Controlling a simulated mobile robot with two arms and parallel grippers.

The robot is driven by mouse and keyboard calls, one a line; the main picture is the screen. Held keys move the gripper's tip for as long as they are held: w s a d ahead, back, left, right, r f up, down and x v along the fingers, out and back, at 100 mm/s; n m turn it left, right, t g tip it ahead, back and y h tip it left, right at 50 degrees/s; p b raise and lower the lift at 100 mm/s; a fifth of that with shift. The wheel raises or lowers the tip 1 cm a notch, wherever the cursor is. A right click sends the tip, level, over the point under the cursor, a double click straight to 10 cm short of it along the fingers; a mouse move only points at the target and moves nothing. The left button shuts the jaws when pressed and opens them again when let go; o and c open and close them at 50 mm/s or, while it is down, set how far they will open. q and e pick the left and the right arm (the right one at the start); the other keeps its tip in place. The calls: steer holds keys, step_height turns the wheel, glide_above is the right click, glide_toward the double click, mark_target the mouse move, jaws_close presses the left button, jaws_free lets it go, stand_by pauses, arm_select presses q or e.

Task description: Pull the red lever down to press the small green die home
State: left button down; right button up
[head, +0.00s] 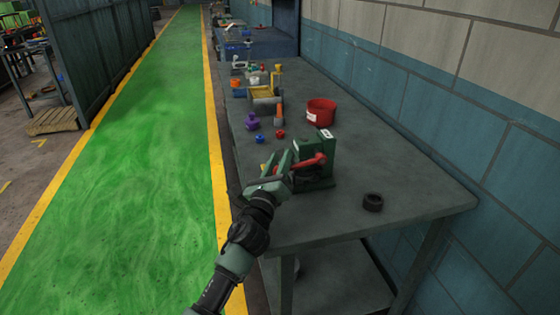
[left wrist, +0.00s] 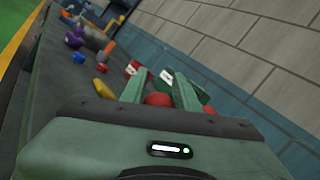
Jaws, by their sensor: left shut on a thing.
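A dark green press (head: 322,168) stands on the grey workbench, with a white label on its top. Its red lever (head: 309,160) sticks out on the side facing my arm, slanting a little down to the left. My left gripper (head: 283,166) is at the lever's outer end. In the left wrist view the lever's round red knob (left wrist: 158,99) sits between the two green fingers, and the gripper is shut on it. I cannot make out the small green die; the press and gripper may hide it. My right gripper is not in view.
The workbench (head: 425,200) is clear to the right, except for a black ring (head: 372,202). Small blue (head: 260,139), red (head: 280,134) and purple (head: 252,121) pieces lie farther back. A tiled wall borders the right.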

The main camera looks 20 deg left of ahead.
arm_select(q)
steer(key=shift+f, duration=0.55)
steer(key=c, duration=1.1)
jaws_free()
steer(key=shift+s, duration=0.1)
steer(key=shift+o, duration=0.2)
steer(key=shift+r, duration=0.1)
steer(key=shift+r, duration=0.1)
steer(key=shift+s, duration=0.1)
steer(key=shift+s+d+f, duration=0.1)
steer(key=shift+s+f, duration=0.1)
steer(key=shift+s, duration=0.1)
steer(key=v, duration=0.6)
steer(key=shift+s+r+b, duration=0.1)
steer(key=shift+s+b, duration=0.15)
steer(key=shift+b, duration=0.1)
steer(key=shift+s, duration=0.25)
steer(key=shift+r, duration=0.1)
